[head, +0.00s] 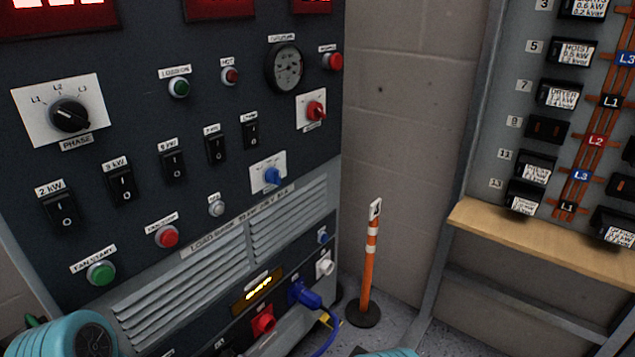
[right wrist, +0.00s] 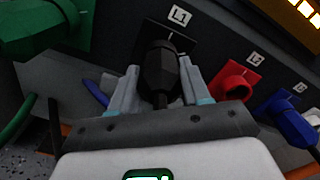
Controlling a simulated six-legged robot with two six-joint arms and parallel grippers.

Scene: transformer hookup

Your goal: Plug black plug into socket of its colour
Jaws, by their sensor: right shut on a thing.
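In the right wrist view the black plug (right wrist: 160,77) is between the fingers of my right gripper (right wrist: 160,90), which is shut on it. The plug points at the black socket plate (right wrist: 171,38) under the L1 label and overlaps it. The plug's front end is hidden, so I cannot tell how deep it sits. The black socket and plug do not show in the head view. My left gripper is not in view.
A red socket (right wrist: 235,82) is right of the black one; it also shows in the head view (head: 263,320). A blue plug (head: 305,294) with a blue cable sits right of it. A green plug (right wrist: 48,28) is at left. An orange post (head: 369,265) stands beside the cabinet.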

